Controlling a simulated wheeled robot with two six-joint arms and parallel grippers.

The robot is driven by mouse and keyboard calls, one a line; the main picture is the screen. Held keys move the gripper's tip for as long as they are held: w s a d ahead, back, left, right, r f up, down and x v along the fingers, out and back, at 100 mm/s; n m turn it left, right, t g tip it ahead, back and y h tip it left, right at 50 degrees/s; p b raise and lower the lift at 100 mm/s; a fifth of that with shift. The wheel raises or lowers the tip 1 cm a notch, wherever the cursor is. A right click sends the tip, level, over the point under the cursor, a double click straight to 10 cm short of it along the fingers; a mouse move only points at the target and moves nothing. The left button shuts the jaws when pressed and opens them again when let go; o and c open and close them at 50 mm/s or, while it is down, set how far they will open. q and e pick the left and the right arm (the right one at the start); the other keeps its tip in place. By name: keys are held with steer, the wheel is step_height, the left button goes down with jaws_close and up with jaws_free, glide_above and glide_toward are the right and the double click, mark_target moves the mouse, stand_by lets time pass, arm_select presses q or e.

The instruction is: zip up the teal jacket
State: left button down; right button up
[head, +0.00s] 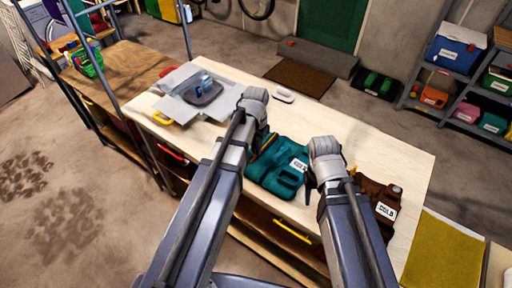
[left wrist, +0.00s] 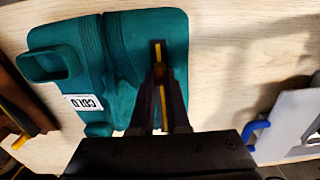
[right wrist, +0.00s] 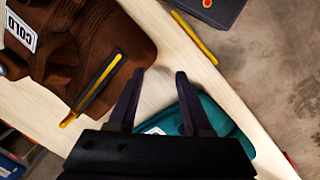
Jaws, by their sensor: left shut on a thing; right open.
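My right gripper (right wrist: 160,75) is open and empty above the bench, between the teal jacket (right wrist: 205,115) and a brown garment (right wrist: 100,50). In the head view its fingers partly cover the gap there.
The brown garment (head: 382,198) with a COLD label lies at the bench's right end. A grey board (head: 185,92) with a blue item lies at the left end. A small white block (head: 284,95) is at the back edge. The bench (head: 385,150) is clear behind the garments.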

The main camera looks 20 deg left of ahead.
arm_select(q)
steer(key=w+d, duration=0.1)
steer(key=w, duration=0.3)
steer(key=w+d, duration=0.2)
steer(key=w, duration=0.2)
steer(key=w+d, duration=0.1)
steer(key=w, duration=0.3)
steer(key=shift+w+d, duration=0.15)
steer(key=shift+d, duration=0.1)
steer(key=c, duration=0.9)
jaws_free()
steer(key=shift+r, duration=0.1)
arm_select(e)
steer(key=shift+r, duration=0.1)
arm_select(q)
step_height(320, 180, up, 8)
steer(key=p, duration=0.8)
steer(key=shift+f, duration=0.2)
arm_select(e)
step_height(320, 180, up, 8)
steer(key=shift+f, duration=0.2)
